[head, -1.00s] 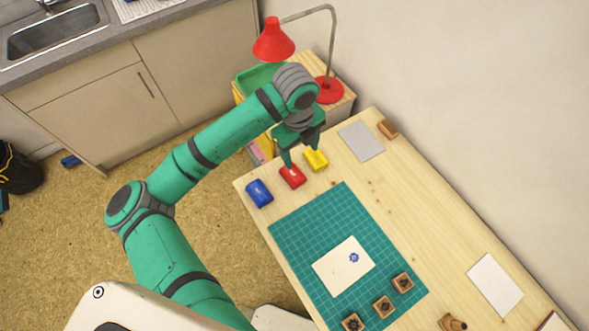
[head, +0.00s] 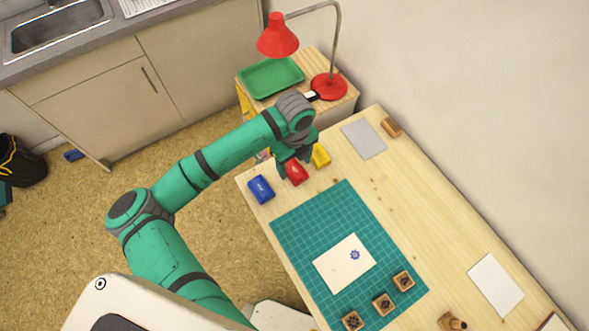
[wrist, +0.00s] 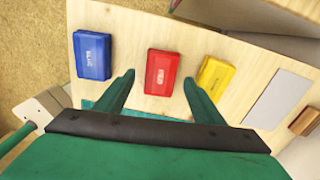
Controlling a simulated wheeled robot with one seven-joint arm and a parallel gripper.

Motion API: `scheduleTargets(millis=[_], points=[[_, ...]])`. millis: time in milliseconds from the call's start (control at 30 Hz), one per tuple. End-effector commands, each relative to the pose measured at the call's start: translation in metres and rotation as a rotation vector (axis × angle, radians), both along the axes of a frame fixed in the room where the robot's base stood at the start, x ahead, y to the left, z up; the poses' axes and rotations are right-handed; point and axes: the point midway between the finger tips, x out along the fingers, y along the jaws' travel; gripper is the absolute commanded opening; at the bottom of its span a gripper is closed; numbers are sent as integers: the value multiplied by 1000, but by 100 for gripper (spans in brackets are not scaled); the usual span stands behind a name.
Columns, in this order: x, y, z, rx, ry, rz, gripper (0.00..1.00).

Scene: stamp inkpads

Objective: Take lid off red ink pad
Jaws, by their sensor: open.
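The red ink pad (head: 297,174) lies on the wooden table near its far left edge, between the blue ink pad (head: 260,189) and the yellow ink pad (head: 320,156). Its lid is on, with a pale label on top. The wrist view shows the red pad (wrist: 161,72) lying between my two green fingers, with a gap on each side. My gripper (wrist: 159,76) is open and empty. In the head view, my gripper (head: 295,168) is right at the red pad and hides part of it. I cannot tell the fingertips' exact height.
The blue pad (wrist: 92,55) and yellow pad (wrist: 216,76) stand close on either side. A green cutting mat (head: 296,236) with a stamped card (head: 335,270) and several wooden stamps lies nearer. A red lamp (head: 277,38) and green tray (head: 271,76) stand behind.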

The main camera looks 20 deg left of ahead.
Motion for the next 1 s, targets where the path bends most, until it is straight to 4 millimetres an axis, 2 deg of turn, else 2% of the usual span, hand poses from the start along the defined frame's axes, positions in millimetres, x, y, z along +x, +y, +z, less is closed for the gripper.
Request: scheduleTargets(millis=[133, 333, 367, 533, 833, 1000], points=[[0, 0, -16, -1, 1, 1, 62], [0, 0, -17, 0, 0, 1, 62], [0, 0, -17, 0, 0, 1, 60], [0, 1, -17, -1, -1, 3, 19], [0, 0, -16, -1, 0, 3, 19], [0, 0, -9, -2, -1, 2, 19]])
